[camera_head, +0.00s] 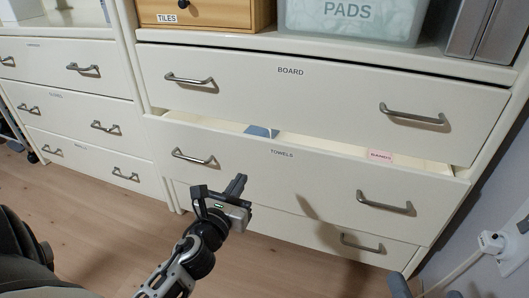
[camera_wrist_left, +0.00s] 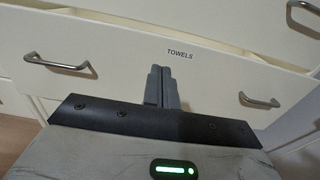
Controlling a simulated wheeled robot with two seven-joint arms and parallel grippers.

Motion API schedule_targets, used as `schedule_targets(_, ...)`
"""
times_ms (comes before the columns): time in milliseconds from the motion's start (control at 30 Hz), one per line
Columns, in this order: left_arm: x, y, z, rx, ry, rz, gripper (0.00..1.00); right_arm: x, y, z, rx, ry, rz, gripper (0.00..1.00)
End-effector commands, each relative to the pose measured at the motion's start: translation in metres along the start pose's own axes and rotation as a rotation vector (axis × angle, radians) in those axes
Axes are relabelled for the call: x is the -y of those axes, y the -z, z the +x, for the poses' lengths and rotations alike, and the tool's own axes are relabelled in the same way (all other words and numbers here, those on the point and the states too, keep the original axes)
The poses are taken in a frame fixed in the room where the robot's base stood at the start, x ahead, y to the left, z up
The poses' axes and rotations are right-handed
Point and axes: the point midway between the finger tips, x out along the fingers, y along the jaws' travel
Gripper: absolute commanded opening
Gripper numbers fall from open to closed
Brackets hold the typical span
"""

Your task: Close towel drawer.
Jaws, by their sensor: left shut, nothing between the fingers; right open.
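The white towel drawer, labelled TOWELS (camera_head: 315,170), is pulled partly out, and its interior shows along the top edge. A blue item (camera_head: 262,132) and a pink label (camera_head: 380,155) show inside. It has two metal handles, left (camera_head: 194,157) and right (camera_head: 384,203). My left gripper (camera_head: 238,182) is shut and empty, in front of the drawer's lower left part. In the left wrist view its fingers (camera_wrist_left: 161,84) point at the drawer front (camera_wrist_left: 215,68), below the label; contact cannot be told. My right gripper (camera_head: 426,290) is open, only its tips showing at the bottom edge.
The BOARD drawer (camera_head: 335,90) above looks closed. Another drawer (camera_head: 300,235) lies below, partly hidden. A wooden TILES box (camera_head: 215,14) and a clear PADS bin (camera_head: 350,25) stand on top. A wall plug (camera_head: 491,240) is at right. Wooden floor (camera_head: 100,210) is clear at left.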

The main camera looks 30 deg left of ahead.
Motion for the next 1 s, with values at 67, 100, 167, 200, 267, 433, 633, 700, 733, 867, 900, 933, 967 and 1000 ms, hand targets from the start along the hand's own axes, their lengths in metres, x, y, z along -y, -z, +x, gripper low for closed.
schedule_targets(67, 0.000, -0.002, 0.011, 0.004, 0.002, 0.003, 0.00, 0.001, 0.001, 0.000, 0.000, 0.001, 0.000, 1.00)
schedule_targets(100, 0.000, -0.002, 0.017, 0.003, 0.001, 0.004, 0.00, 0.001, 0.001, 0.000, 0.000, 0.000, 0.000, 1.00)
schedule_targets(167, 0.000, -0.002, 0.029, 0.004, 0.001, 0.003, 0.00, 0.000, 0.000, 0.000, -0.001, 0.001, 0.001, 1.00)
schedule_targets(200, 0.000, -0.002, 0.038, 0.005, 0.002, 0.002, 0.00, 0.000, 0.000, 0.000, -0.002, 0.003, 0.003, 1.00)
schedule_targets(267, 0.000, -0.002, 0.051, 0.004, 0.000, 0.001, 0.00, 0.001, 0.000, 0.000, -0.005, 0.005, 0.007, 1.00)
schedule_targets(433, 0.000, 0.000, 0.088, 0.003, 0.000, -0.001, 0.00, 0.001, 0.002, 0.002, -0.031, 0.020, 0.009, 1.00)
schedule_targets(633, 0.000, 0.000, 0.119, 0.001, 0.000, -0.002, 0.00, 0.001, 0.018, 0.006, -0.118, 0.041, -0.084, 1.00)
schedule_targets(700, 0.000, 0.001, 0.126, 0.000, 0.000, -0.004, 0.00, 0.001, 0.023, 0.007, -0.143, 0.046, -0.111, 1.00)
schedule_targets(733, 0.000, 0.000, 0.128, 0.000, 0.000, -0.004, 0.00, 0.001, 0.025, 0.008, -0.152, 0.048, -0.120, 1.00)
schedule_targets(867, 0.000, 0.000, 0.134, -0.002, 0.000, -0.003, 0.00, 0.002, 0.029, 0.008, -0.172, 0.051, -0.143, 1.00)
schedule_targets(900, 0.000, 0.000, 0.134, -0.002, 0.000, -0.003, 0.00, 0.002, 0.030, 0.008, -0.175, 0.052, -0.146, 1.00)
schedule_targets(933, 0.000, -0.001, 0.134, -0.002, 0.000, -0.004, 0.00, 0.002, 0.030, 0.008, -0.175, 0.052, -0.146, 1.00)
schedule_targets(967, 0.000, -0.001, 0.134, -0.002, 0.000, -0.004, 0.00, 0.002, 0.030, 0.008, -0.176, 0.052, -0.147, 1.00)
schedule_targets(1000, 0.000, -0.001, 0.134, -0.002, 0.000, -0.004, 0.00, 0.002, 0.030, 0.008, -0.176, 0.052, -0.147, 1.00)
